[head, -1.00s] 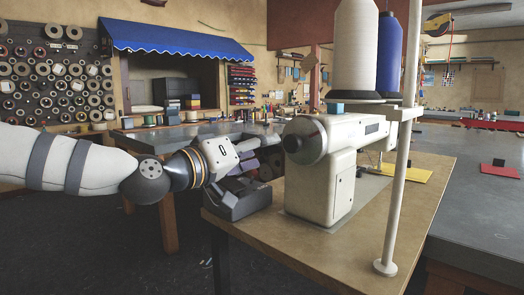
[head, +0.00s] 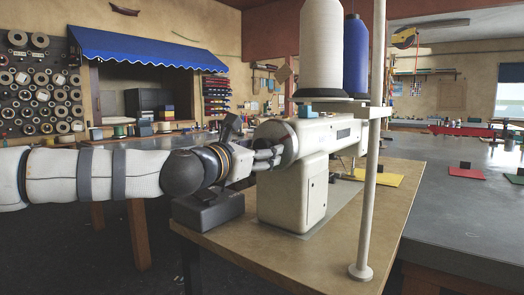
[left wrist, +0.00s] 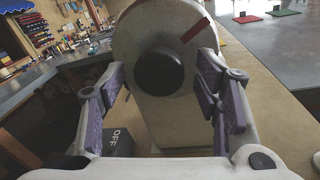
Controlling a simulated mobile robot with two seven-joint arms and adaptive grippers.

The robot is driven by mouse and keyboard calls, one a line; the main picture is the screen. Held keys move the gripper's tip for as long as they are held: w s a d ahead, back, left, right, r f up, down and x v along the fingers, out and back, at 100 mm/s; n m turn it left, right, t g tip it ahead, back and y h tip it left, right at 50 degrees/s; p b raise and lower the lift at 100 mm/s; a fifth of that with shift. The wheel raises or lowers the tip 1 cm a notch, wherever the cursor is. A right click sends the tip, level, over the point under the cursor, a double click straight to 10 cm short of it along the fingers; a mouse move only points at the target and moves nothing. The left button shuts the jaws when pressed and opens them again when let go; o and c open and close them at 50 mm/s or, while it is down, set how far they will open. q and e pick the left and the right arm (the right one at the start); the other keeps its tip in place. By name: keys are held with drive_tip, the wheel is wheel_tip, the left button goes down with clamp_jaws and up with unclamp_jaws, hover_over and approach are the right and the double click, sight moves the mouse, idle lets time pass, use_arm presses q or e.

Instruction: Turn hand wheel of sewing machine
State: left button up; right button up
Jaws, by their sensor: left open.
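The cream sewing machine (head: 292,190) stands on a wooden-topped table (head: 300,255). Its round hand wheel (head: 289,143) is on the end facing my left arm. In the left wrist view the hand wheel (left wrist: 140,35) has a dark central knob (left wrist: 158,73) and a red mark at its upper right. My left gripper (head: 268,156) is at the wheel. In the left wrist view its purple-padded fingers (left wrist: 160,95) are spread apart, one on each side of the knob and lower wheel. I cannot tell whether they touch it. My right gripper is not in view.
A dark box (head: 208,210) marked OFF sits on the table below my left gripper. A white post (head: 370,190) and large white (head: 320,45) and blue (head: 356,58) thread cones stand by the machine. A yellow sheet (head: 378,177) lies behind.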

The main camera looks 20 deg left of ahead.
use_arm(q)
drive_tip(key=shift+w+d, duration=0.15)
drive_tip(key=shift+w, duration=0.55)
drive_tip(key=c, duration=1.1)
drive_tip(key=shift+c, duration=0.2)
